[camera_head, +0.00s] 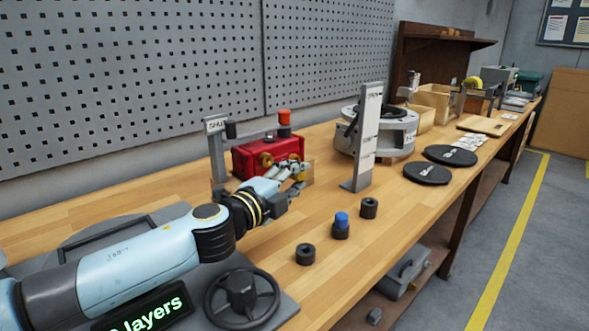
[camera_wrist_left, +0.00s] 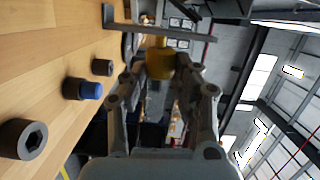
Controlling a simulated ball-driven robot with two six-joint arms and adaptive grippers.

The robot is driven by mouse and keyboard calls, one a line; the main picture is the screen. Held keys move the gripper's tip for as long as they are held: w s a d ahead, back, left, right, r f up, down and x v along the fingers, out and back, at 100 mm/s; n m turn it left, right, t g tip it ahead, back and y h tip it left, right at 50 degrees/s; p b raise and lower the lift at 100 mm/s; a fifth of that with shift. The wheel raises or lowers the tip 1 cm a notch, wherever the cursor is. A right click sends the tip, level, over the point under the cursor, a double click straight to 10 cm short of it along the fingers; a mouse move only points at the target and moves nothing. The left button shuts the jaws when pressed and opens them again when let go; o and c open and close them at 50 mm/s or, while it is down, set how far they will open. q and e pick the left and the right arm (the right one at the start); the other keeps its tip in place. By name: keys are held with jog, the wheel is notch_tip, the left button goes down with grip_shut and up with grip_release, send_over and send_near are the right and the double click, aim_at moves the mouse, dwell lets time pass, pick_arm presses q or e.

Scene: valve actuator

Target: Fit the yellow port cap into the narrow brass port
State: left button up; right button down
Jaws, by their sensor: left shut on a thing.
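My left gripper (camera_head: 298,172) reaches in from the left, in front of the red valve actuator (camera_head: 282,148). It is shut on the yellow port cap, which shows between the two fingers in the left wrist view (camera_wrist_left: 160,60). In the head view the cap is mostly hidden by the fingers. A brass port (camera_head: 265,160) shows on the front of the red body, left of the fingertips. The held cap is apart from this port. I cannot tell whether it is the narrow one; the body's right side is partly covered by my gripper. My right gripper is not in view.
Two empty black holders (camera_head: 305,254) (camera_head: 369,208) stand nearer the bench's front edge. A third holder (camera_head: 340,233) between them carries a blue cap (camera_head: 341,219). An upright grey post (camera_head: 365,140) stands right of the actuator. Two black discs (camera_head: 428,173) (camera_head: 450,156) lie farther right.

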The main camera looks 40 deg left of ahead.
pick_arm(q)
jog(key=shift+w+f+m, duration=0.15)
jog(key=shift+f+m, duration=0.2)
jog(key=shift+m, duration=0.15)
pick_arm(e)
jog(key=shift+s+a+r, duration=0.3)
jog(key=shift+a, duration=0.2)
pick_arm(q)
jog(key=shift+h+p, duration=0.3)
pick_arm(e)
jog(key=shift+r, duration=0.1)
